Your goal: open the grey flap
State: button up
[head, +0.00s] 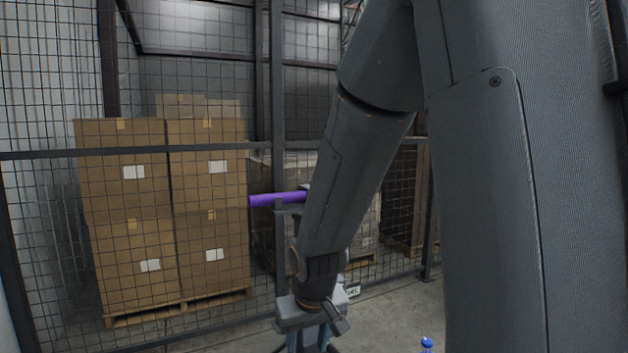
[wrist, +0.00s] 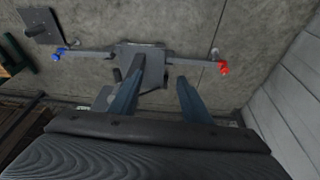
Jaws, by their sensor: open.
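I cannot make out a grey flap for certain in either view. In the wrist view a grey fixture (wrist: 140,52) stands over the concrete floor, with a thin arm out to each side. Its left arm ends in a blue piece (wrist: 60,51) and its right arm in a red piece (wrist: 223,68). My gripper (wrist: 158,85) is open, its two fingers apart and pointing towards the fixture. Nothing shows held between them. In the head view my gripper (head: 308,341) is low in the middle, cut off by the bottom edge, and my arm hides much behind it.
A purple cylinder (head: 277,199) lies level beside my forearm. A blue-topped item (head: 427,344) shows at the bottom edge. Stacked cartons (head: 124,255) stand on a pallet behind a mesh fence (head: 120,152). A dark plate (wrist: 41,24) lies upper left in the wrist view.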

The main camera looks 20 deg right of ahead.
jog(key=w+d+r+t+p, duration=0.3)
jog(key=w+d+r+t, duration=0.2)
jog(key=w+d+r, duration=0.35)
jog(key=w+d+r+n+t+y+p, duration=0.1)
jog(key=w+d+r+t+p, duration=0.3)
jog(key=w+r, duration=0.65)
jog(key=w+d+r+t+p, duration=0.2)
jog(key=w+d+r+t, duration=0.4)
jog(key=w, duration=0.6)
jog(key=shift+g, duration=0.3)
jog(key=shift+w+d+r+p, duration=0.15)
jog(key=shift+w+p, duration=0.2)
jog(key=shift+w, duration=0.9)
jog(key=shift+w+d+r+p, duration=0.15)
jog(key=shift+w+p, duration=0.25)
jog(key=shift+w, duration=0.85)
jog(key=shift+w+d+p, duration=0.15)
jog(key=shift+w+p, duration=0.2)
jog(key=shift+w, duration=0.9)
grip_shut()
